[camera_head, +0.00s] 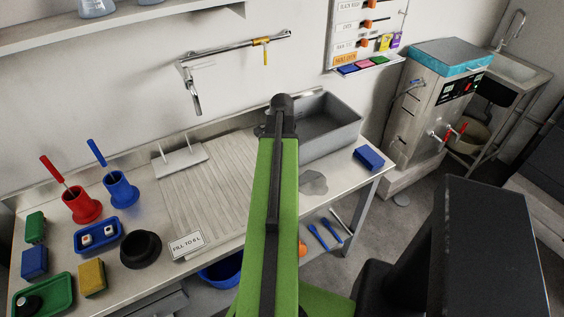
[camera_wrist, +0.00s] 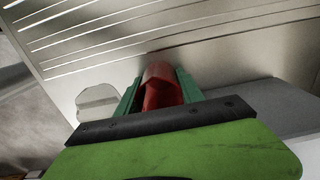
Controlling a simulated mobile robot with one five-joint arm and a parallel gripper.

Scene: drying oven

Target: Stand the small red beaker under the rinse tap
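The small red beaker (camera_wrist: 160,92) shows in the wrist view between the two green fingers of my gripper (camera_wrist: 158,76). The fingers touch it on both sides, and its lower part is hidden by the gripper body. In the head view my green arm hides both the gripper and the beaker. A chrome wall tap (camera_head: 196,98) with a yellow handle hangs over the grooved drainboard (camera_head: 205,190), left of my arm. The drainboard's grooves also show in the wrist view, beyond the beaker.
A grey basin (camera_head: 345,115) lies right of my arm. A white peg rack (camera_head: 180,163) stands at the drainboard's back. A red pot (camera_head: 82,207), a blue pot (camera_head: 121,190) and a black bowl (camera_head: 140,251) stand at left. A blue block (camera_head: 369,158) sits near the right edge.

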